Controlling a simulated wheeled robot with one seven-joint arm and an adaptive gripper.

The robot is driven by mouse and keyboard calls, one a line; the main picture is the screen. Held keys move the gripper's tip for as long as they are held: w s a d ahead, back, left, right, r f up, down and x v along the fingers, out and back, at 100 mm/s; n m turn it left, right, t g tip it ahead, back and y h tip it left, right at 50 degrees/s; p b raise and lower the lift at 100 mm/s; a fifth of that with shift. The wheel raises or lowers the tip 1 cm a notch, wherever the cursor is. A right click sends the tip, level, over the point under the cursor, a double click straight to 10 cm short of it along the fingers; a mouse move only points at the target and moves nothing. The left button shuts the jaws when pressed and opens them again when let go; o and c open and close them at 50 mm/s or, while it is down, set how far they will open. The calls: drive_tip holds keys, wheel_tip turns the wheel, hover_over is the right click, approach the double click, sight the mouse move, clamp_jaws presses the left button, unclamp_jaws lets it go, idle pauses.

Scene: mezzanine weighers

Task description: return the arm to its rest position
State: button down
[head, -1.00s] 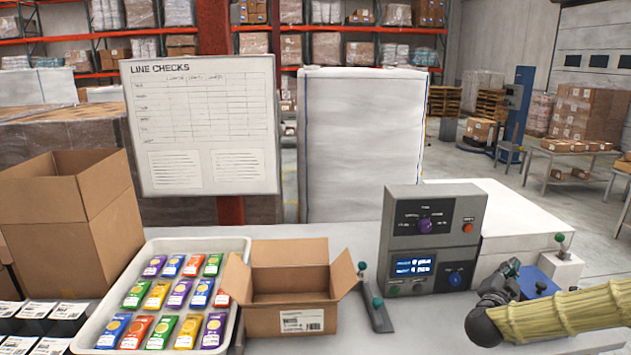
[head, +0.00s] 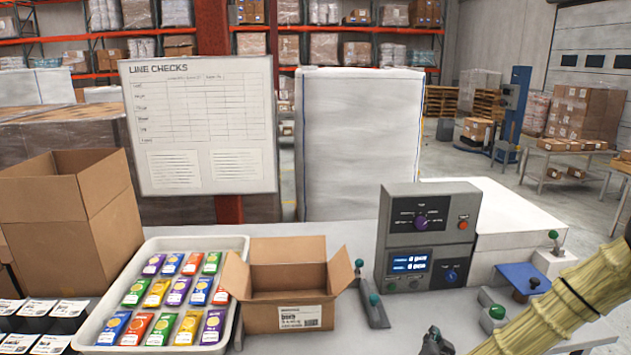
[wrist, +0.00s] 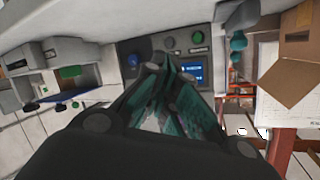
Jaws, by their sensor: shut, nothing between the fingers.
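My gripper (head: 434,341) is at the bottom edge of the head view, right of centre, and partly cut off by the frame. My arm, in a ribbed tan sleeve, reaches in from the right edge. In the wrist view the dark and teal fingers of my gripper (wrist: 172,75) are drawn together with nothing held. The grey control box (head: 426,240) stands beyond my gripper, and it also shows past the fingers in the wrist view (wrist: 205,48). My gripper looks apart from it.
An open cardboard box (head: 287,312) and a white tray (head: 240,268) of coloured packets stand to the left. A blue plate (head: 522,277) and a green button (head: 497,312) lie near my arm.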

drive_tip(key=s+a+f+n+g+y, duration=0.25)
drive_tip(key=s+a+f, duration=0.25)
drive_tip(key=s+f, duration=0.25)
drive_tip(key=s+a+f+n+g+y, duration=0.25)
drive_tip(key=s+a+f, duration=0.25)
drive_tip(key=s+f, duration=0.3)
drive_tip(key=s+f+n+g+h, duration=0.1)
drive_tip(key=s+f+g, duration=0.15)
drive_tip(key=s, duration=0.75)
drive_tip(key=s+f+g, duration=0.1)
drive_tip(key=s+g, duration=0.3)
drive_tip(key=s, duration=0.5)
drive_tip(key=s+f+n+g+h, duration=0.1)
drive_tip(key=s+f+g, duration=0.15)
drive_tip(key=s, duration=0.75)
drive_tip(key=shift+d+f+b, duration=0.2)
drive_tip(key=shift+f+b, duration=1.05)
drive_tip(key=shift+b, duration=0.15)
drive_tip(key=shift+d+f+b, duration=0.2)
drive_tip(key=shift+f+b, duration=1)
drive_tip(key=shift+b, duration=0.15)
